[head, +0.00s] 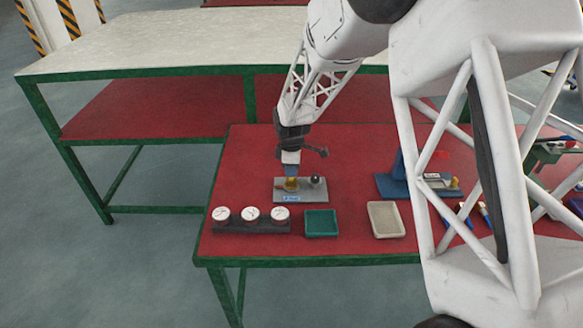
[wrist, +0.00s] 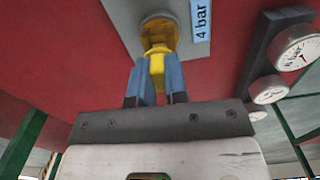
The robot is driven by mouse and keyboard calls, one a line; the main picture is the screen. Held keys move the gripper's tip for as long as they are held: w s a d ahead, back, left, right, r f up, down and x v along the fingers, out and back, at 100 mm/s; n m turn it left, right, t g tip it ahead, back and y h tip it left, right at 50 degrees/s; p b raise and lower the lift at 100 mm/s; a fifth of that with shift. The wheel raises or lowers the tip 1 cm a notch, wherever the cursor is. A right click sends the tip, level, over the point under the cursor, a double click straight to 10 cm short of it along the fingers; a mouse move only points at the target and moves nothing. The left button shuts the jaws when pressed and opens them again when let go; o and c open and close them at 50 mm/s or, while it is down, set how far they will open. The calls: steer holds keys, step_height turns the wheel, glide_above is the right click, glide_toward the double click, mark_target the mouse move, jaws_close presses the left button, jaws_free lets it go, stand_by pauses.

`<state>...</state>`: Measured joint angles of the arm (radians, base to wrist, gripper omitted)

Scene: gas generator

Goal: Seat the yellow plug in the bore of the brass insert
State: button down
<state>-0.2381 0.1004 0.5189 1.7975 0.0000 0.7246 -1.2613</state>
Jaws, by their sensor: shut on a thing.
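My gripper (wrist: 158,78) has its two blue fingers shut on the yellow plug (wrist: 157,62). In the head view my gripper (head: 290,165) points down over the grey plate (head: 302,196). The brass insert (wrist: 156,27) is a round, gold-coloured ring with an open bore on that plate; in the head view it shows small (head: 291,185) under the fingers. In the wrist view the plug's far end overlaps the near rim of the insert. I cannot tell whether it touches or enters the bore.
A "4 bar" label (wrist: 202,20) is on the plate, and a black knob (head: 315,180) stands at its right. Three gauges (head: 251,215) sit in front, beside a green tray (head: 321,223) and a beige tray (head: 386,220). A blue fixture (head: 392,187) stands to the right.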

steer(key=shift+f, duration=0.9)
steer(key=c, duration=1.1)
jaws_free()
steer(key=shift+o, duration=0.2)
steer(key=shift+r, duration=0.1)
steer(key=shift+r, duration=3.8)
